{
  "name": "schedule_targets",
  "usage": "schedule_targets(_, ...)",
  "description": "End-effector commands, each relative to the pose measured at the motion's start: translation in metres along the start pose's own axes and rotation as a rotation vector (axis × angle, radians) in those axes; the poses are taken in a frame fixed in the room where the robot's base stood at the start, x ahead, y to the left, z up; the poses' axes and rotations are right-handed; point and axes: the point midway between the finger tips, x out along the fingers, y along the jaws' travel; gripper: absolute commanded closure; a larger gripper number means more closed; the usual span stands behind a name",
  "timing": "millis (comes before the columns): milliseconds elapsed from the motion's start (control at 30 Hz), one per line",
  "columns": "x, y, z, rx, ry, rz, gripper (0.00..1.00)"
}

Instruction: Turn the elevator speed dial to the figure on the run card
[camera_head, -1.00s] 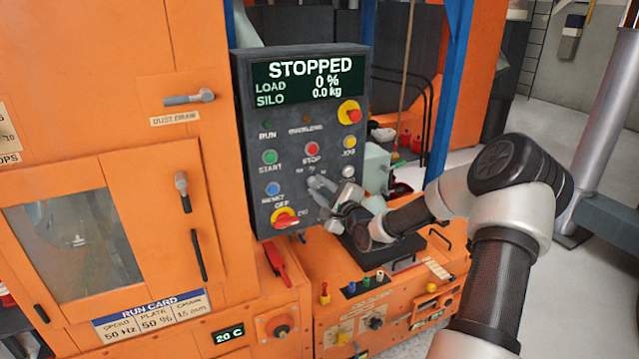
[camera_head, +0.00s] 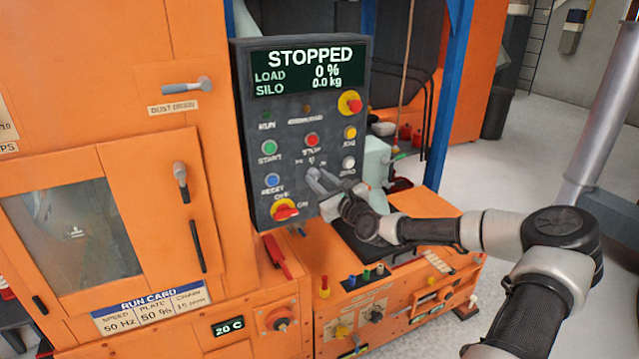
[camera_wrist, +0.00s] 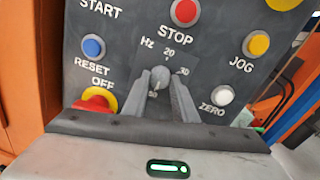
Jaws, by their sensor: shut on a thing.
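The speed dial (camera_wrist: 160,75) is a grey knob on the dark control panel (camera_head: 350,222), with Hz, 20 and 30 legible around it in the wrist view. My gripper (camera_wrist: 162,88) is shut on the dial, one finger on each side. In the head view my gripper (camera_head: 315,182) covers the dial, hiding its lower figures. I cannot tell which figure the dial points to. The run card (camera_head: 150,306) on the orange housing reads speed 50 Hz, plate 50 %, chain about 15 mm. The panel display (camera_head: 308,71) reads STOPPED, load 0 %, silo 0.0 kg.
Close around the dial are the red STOP button (camera_wrist: 185,12), yellow JOG button (camera_wrist: 256,44), white ZERO button (camera_wrist: 222,95), blue RESET button (camera_wrist: 93,47) and red-yellow OFF switch (camera_wrist: 97,99). A lower orange unit (camera_head: 415,296) with small knobs stands below my arm.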

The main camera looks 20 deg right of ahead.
Motion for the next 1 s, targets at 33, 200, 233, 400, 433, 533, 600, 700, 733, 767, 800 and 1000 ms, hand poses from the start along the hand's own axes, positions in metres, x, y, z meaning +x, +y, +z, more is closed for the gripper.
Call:
schedule_targets(33, -0.0002, -0.0007, -0.0012, 0.018, -0.002, -0.002, 0.97)
schedule_targets(200, 0.0, -0.0004, -0.0003, 0.052, -0.004, -0.002, 0.97)
schedule_targets(233, 0.0, -0.0003, -0.0002, 0.056, -0.004, -0.002, 0.97)
schedule_targets(400, 0.0001, -0.0002, 0.0003, 0.065, -0.005, -0.002, 0.97)
schedule_targets(433, 0.0001, -0.0002, 0.0003, 0.066, -0.004, -0.001, 0.97)
schedule_targets(533, 0.0001, -0.0001, 0.0003, 0.066, -0.004, -0.001, 0.97)
schedule_targets(600, 0.0001, -0.0001, 0.0002, 0.066, -0.004, -0.001, 0.97)
schedule_targets(700, 0.0001, -0.0001, 0.0002, 0.065, -0.004, -0.001, 0.71)
schedule_targets(733, 0.0001, 0.0, 0.0002, 0.065, -0.004, -0.001, 0.66)
schedule_targets(767, 0.0001, 0.0, 0.0001, 0.065, -0.004, -0.001, 0.61)
schedule_targets(800, 0.0001, 0.0, 0.0001, 0.065, -0.004, -0.001, 0.56)
schedule_targets(1000, 0.0001, 0.0002, -0.0001, 0.064, -0.004, -0.001, 0.56)
